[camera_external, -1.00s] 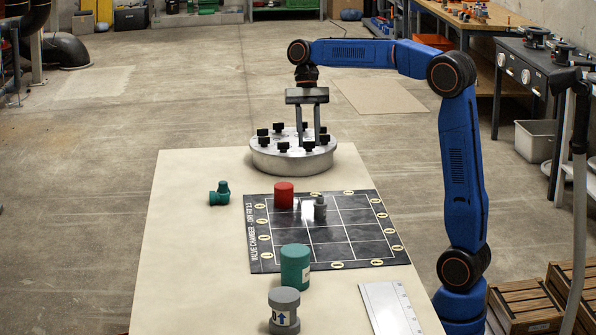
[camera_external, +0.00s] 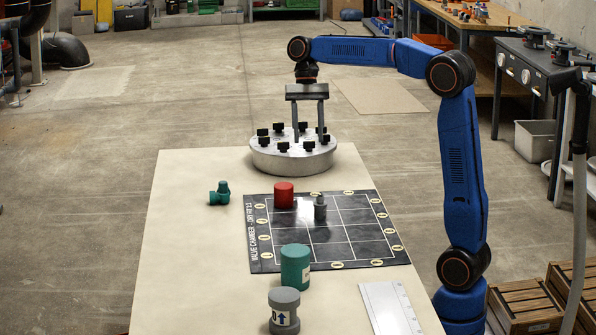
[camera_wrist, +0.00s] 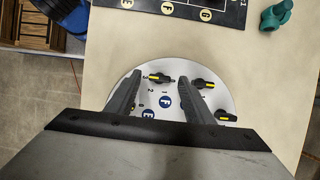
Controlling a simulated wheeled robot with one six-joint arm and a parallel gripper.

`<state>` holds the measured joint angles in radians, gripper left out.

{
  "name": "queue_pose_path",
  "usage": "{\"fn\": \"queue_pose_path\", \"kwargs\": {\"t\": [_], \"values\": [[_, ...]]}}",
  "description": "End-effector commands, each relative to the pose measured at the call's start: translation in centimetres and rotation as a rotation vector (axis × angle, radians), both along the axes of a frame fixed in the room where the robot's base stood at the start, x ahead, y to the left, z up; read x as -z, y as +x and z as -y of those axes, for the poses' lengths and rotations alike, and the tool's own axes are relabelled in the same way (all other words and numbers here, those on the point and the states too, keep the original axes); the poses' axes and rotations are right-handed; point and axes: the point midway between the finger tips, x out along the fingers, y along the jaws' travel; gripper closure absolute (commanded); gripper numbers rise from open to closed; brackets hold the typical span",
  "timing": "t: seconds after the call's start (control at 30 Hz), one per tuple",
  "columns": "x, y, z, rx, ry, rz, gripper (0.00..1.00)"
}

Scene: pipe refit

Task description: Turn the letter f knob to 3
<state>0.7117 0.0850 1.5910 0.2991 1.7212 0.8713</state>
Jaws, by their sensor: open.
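A round pale grey disc (camera_external: 292,160) with several black knobs around its top stands at the far end of the table. In the wrist view, a black knob with a yellow mark (camera_wrist: 160,78) lies between my fingertips, beside the blue letter F label (camera_wrist: 164,102). Small numbers 1, 2 and 3 are printed around it; its yellow mark is on the left side, toward the 3. My gripper (camera_external: 308,137) is open and points down over the disc, its fingers (camera_wrist: 158,76) apart on both sides of that knob. Contact is not visible.
Neighbouring knobs with yellow marks (camera_wrist: 203,85) and (camera_wrist: 227,118) sit close to the right finger. A green fitting (camera_external: 220,193) stands left of the mat.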

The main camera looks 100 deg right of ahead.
Motion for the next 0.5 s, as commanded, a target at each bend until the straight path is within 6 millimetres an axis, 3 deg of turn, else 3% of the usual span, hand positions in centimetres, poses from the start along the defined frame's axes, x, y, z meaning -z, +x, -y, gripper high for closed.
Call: {"fn": "queue_pose_path", "kwargs": {"t": [0.5], "values": [[-8.4,0.0,3.6,0.002,-0.001,0.001,0.52]]}}
